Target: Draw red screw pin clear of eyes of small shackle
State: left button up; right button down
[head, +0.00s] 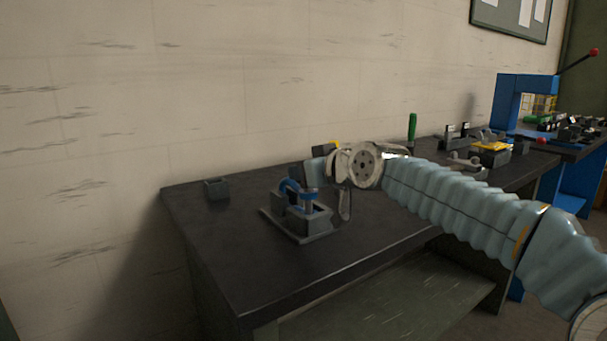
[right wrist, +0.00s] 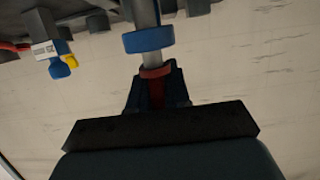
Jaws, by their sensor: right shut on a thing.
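The small shackle is blue. In the head view its bow (head: 290,187) stands in a grey block fixture on the dark bench. In the right wrist view a blue ring (right wrist: 148,40), which looks like one of its eyes, sits around a grey shaft. The red screw pin (right wrist: 156,73) shows as a red collar and a red strip between my jaws. My right gripper (right wrist: 155,92) is shut on its head. A short length of grey shaft shows between the collar and the blue ring. Whether the pin still passes through the eyes is unclear. My left gripper is out of view.
The fixture's grey base (head: 312,232) rests on the bench (head: 260,280). A small dark open box (head: 216,189) stands at the back left. A green-handled tool (head: 412,127), a yellow item (head: 490,147) and a blue press (head: 507,103) are at the right. The bench's front left is clear.

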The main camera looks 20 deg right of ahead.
jog(key=shift+r+p, duration=0.3)
jog(key=shift+r, duration=0.35)
notch_tip(320, 180, up, 10)
jog(key=shift+w, duration=0.2)
dwell(0.8)
jog(key=shift+a, duration=0.1)
